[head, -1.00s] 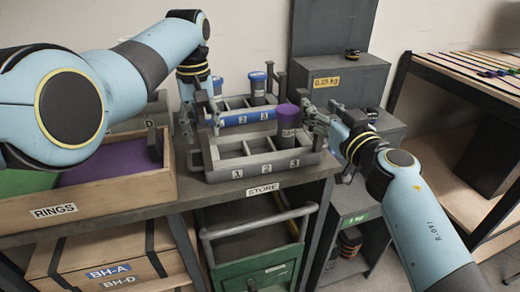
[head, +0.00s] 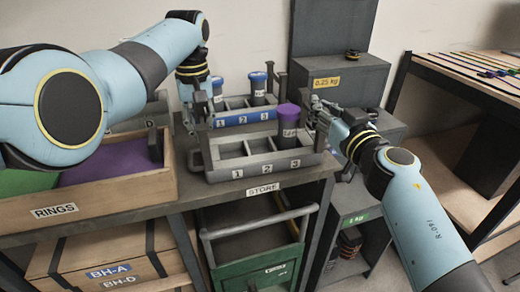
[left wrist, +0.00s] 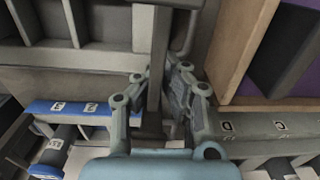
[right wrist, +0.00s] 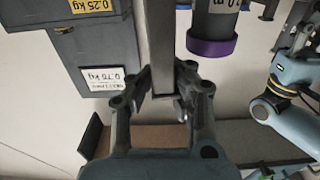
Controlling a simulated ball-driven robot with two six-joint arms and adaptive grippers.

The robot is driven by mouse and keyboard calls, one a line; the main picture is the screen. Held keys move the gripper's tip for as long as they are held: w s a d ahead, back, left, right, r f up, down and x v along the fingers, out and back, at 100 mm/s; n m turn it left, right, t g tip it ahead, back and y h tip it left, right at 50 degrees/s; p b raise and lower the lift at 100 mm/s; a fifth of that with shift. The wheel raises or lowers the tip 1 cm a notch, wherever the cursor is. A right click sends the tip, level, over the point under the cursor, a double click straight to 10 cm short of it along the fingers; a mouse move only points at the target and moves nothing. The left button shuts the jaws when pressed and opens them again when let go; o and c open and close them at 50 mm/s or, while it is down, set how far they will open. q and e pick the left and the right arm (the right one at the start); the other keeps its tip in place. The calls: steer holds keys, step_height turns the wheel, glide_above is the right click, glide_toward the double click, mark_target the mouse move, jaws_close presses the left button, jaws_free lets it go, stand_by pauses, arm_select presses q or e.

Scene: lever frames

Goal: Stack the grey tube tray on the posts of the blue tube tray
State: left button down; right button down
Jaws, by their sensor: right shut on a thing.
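The grey tube tray (head: 217,176), with compartments marked 1, 2 and 3, sits on the bench. A tube with a purple cap (head: 287,113) stands upright in compartment 3. The blue tube tray (head: 231,120) is just behind it, holding a tube with a blue cap (head: 258,78). My right gripper (head: 317,119) is shut on the grey tray's right-end post, which also shows between its fingers in the right wrist view (right wrist: 162,50). My left gripper (left wrist: 160,82) has its fingers around the left-end post (left wrist: 155,60); whether they press on it is unclear.
A wooden RINGS box (head: 120,192) stands close on the left of the grey tray. Dark weight boxes (head: 345,80) stand behind on the right. The bench's front edge is close before the grey tray, with a STORE label (head: 264,188).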

arm_select(q)
steer(key=shift+w+d, duration=0.1)
steer(key=shift+d, duration=0.25)
arm_select(e)
steer(key=shift+s+f, duration=0.15)
steer(key=shift+f, duration=0.15)
arm_select(q)
steer(key=shift+r, duration=0.2)
arm_select(e)
steer(key=shift+r, duration=0.1)
